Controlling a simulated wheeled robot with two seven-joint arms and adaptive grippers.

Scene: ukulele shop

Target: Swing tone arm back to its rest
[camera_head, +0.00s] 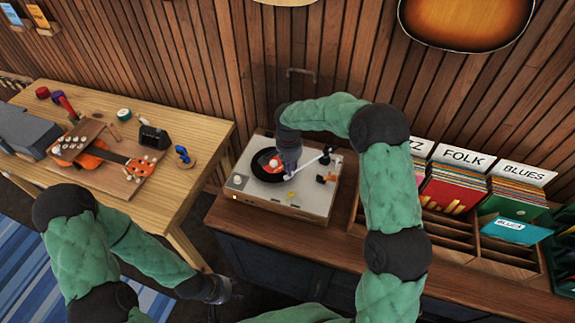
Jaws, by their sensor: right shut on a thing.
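The record player (240,187) stands on the wooden counter, with a black record (262,174) bearing a red and white label. A pale tone arm (313,160) slants from its pivot at the back right down toward the record's right side. My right gripper (289,172) reaches down from above there and is shut on the tone arm's front end; its fingers hide that end. A small orange and dark part (326,178) sits on the deck right of the gripper; I cannot tell whether it is the rest. My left gripper (222,290) hangs low, away from the player, its jaws unclear.
Record bins labelled FOLK (462,157) and BLUES (522,172) stand right of the player, behind my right arm. A workbench (205,135) with an orange ukulele (82,153) and small tools is at the left. The counter front (300,236) is clear.

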